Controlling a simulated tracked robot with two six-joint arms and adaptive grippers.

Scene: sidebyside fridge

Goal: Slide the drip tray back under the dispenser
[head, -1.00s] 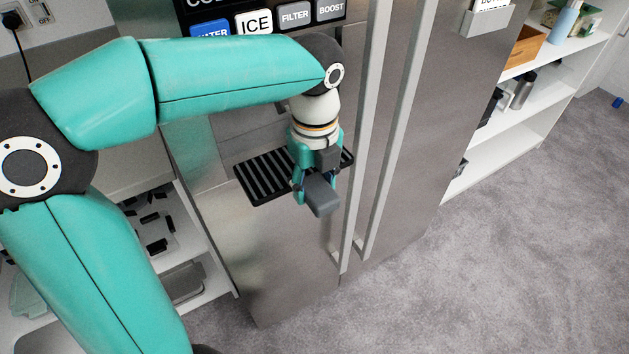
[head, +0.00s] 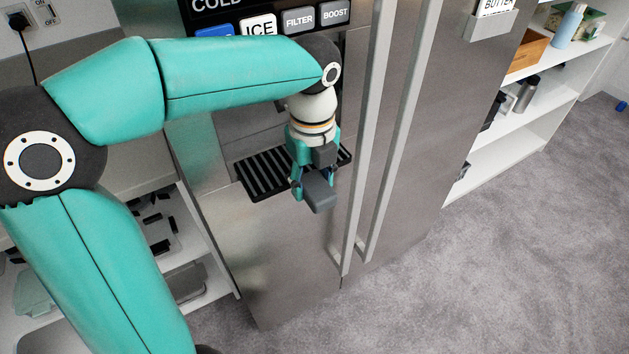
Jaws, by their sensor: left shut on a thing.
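The black slotted drip tray (head: 264,176) sits at the dispenser recess (head: 240,128) in the fridge's left door, its front edge sticking out past the door face. My left gripper (head: 314,193) is at the tray's front edge, right of its middle, pointing down and shut on it. The gripper hides part of the tray's right half, and the fingers' contact with the edge is hard to see. My left forearm covers the upper part of the recess. My right gripper is out of view.
Two long vertical door handles (head: 397,130) stand close to the right of my gripper. Dispenser buttons (head: 298,20) are above my forearm. White shelves (head: 525,130) stand at the right, and lower shelves at the left. Carpet (head: 480,280) lies clear in front.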

